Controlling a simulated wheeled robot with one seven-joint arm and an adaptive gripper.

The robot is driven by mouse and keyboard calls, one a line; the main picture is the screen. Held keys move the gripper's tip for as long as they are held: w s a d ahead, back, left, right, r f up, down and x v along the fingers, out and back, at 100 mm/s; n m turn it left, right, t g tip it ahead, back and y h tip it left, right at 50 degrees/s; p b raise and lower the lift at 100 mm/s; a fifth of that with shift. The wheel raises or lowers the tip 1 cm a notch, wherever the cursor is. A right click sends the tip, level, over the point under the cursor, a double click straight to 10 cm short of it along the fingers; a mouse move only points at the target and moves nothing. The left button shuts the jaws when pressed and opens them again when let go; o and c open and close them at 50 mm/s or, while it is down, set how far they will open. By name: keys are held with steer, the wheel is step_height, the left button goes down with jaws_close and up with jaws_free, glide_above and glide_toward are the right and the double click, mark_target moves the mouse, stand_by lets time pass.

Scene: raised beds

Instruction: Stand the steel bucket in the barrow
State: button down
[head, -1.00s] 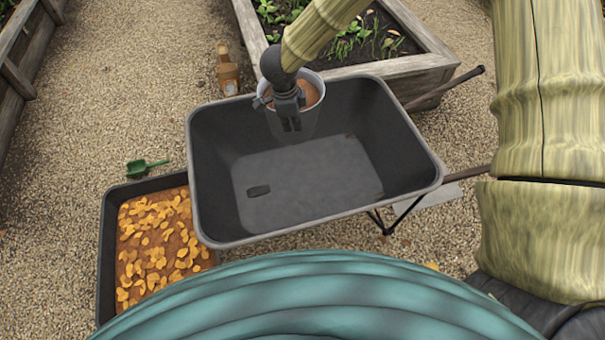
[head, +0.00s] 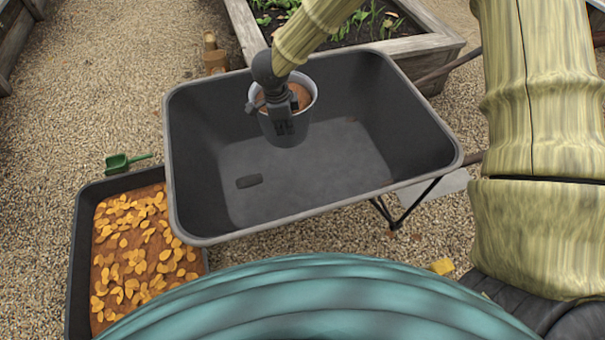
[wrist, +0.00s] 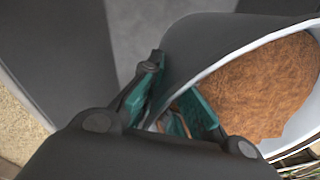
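The steel bucket (head: 292,130) is grey, upright or nearly so, and filled with brown material. In the head view it is within the outline of the dark grey barrow (head: 310,218), near its far wall. I cannot tell whether its base touches the barrow floor. My gripper (head: 284,122) is at the bucket's near side. In the wrist view its teal-padded fingers (wrist: 172,100) are closed about the bucket's wall at the rim, and the bucket (wrist: 205,50) fills the right side. Part of the rim is hidden behind my gripper.
A black tray (head: 85,235) of brown material with orange pieces lies left of the barrow. A green scoop (head: 122,162) lies beyond it. A wooden-sided raised bed (head: 425,48) stands behind the barrow. The barrow floor is mostly clear.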

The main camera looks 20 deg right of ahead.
step_height(320, 180, down, 21)
steer(key=b, duration=1.2)
steer(key=shift+b, duration=0.4)
steer(key=shift+f, duration=0.25)
steer(key=c, duration=1.9)
jaws_free()
steer(key=shift+o, duration=1.3)
step_height(320, 180, up, 12)
steer(key=s+a+p, duration=0.1)
steer(key=p, duration=0.2)
steer(key=shift+s+a, duration=0.25)
